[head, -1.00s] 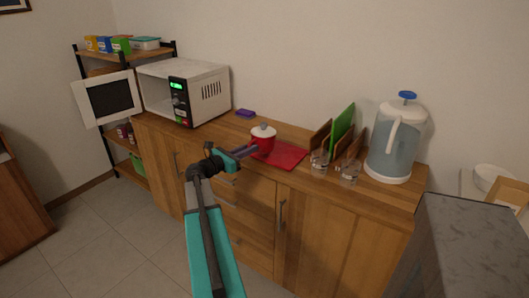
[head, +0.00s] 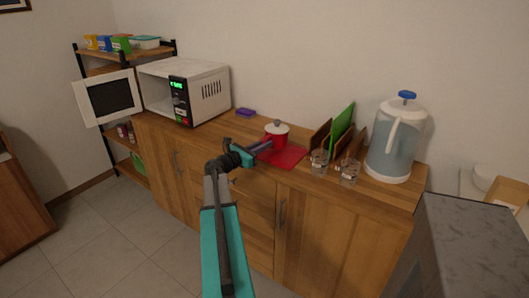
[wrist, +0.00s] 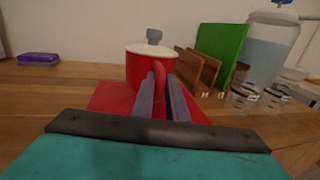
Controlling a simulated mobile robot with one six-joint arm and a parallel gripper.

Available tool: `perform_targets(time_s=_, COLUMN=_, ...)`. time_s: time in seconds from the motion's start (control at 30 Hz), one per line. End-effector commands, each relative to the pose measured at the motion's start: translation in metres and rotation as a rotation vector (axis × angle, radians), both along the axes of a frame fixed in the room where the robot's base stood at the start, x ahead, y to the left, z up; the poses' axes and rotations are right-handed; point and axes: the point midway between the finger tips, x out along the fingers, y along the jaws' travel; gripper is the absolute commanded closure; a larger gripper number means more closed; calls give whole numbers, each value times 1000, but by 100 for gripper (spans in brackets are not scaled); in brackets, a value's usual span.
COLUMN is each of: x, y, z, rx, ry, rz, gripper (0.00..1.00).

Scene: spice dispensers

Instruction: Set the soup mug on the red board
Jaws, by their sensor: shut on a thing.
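The soup mug (head: 277,133) is red with a white lid and a grey knob. It is upright at the red board (head: 288,158) on the wooden counter. In the wrist view the mug (wrist: 138,75) stands over the board (wrist: 106,98), and its red handle faces me. My gripper (head: 263,147) is shut on that handle, with its two grey fingers (wrist: 160,88) on either side of it. Whether the mug's base touches the board cannot be told, as the fingers and handle hide part of it.
Glasses (head: 319,162), a rack with a green board (head: 342,127) and a large water dispenser (head: 396,140) stand to the right. A purple sponge (head: 245,112) lies behind on the left. An open microwave (head: 190,90) is further left.

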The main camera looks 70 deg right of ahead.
Motion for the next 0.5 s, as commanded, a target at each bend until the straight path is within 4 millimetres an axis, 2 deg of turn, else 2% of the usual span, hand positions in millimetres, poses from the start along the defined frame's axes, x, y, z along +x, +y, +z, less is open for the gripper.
perform_targets(time_s=0.3, x=-1, y=-2, z=-28, rx=-2, ry=3, rz=0, gripper=100)
perform_targets(time_s=0.5, x=-1, y=-2, z=-34, rx=-3, ry=1, rz=-1, gripper=100)
